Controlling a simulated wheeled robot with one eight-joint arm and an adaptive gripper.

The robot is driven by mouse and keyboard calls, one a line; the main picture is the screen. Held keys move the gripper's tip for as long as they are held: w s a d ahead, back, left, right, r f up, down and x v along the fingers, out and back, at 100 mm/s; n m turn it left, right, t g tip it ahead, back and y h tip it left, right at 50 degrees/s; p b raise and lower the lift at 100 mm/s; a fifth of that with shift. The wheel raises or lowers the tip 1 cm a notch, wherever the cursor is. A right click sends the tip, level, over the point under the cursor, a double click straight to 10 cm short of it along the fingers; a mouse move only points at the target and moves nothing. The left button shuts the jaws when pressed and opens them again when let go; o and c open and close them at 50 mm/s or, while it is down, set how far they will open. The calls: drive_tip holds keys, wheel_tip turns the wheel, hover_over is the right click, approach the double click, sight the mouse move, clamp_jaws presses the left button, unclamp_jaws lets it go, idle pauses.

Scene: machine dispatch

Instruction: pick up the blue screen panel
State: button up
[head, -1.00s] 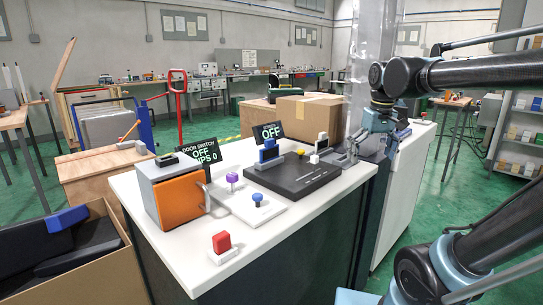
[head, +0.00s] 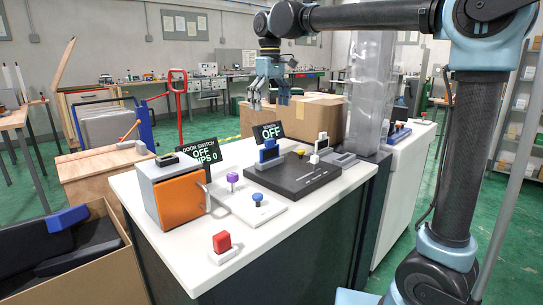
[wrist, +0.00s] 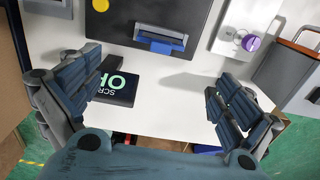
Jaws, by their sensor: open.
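The blue screen panel (head: 268,151) stands upright in a slot of the black base unit (head: 310,177) on the white worktop. In the wrist view the panel (wrist: 160,40) shows from above as a blue strip with a light top, near the upper middle. My gripper (head: 270,98) is in the air above and behind the panel in the head view. In the wrist view my gripper (wrist: 155,80) has its fingers wide apart with nothing between them. The black "OFF" screen sign (wrist: 118,82) lies below, near the left finger, partly covered by it.
A clear column (head: 370,90) stands at right. A cardboard box (head: 306,112) is behind.

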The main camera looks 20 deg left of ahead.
approach(270, 153)
drive_tip(key=f, duration=0.5)
drive_tip(key=shift+w, duration=0.3)
drive_tip(key=shift+a+f, duration=0.2)
drive_tip(key=shift+f, duration=2.5)
drive_tip(key=c, duration=1.2)
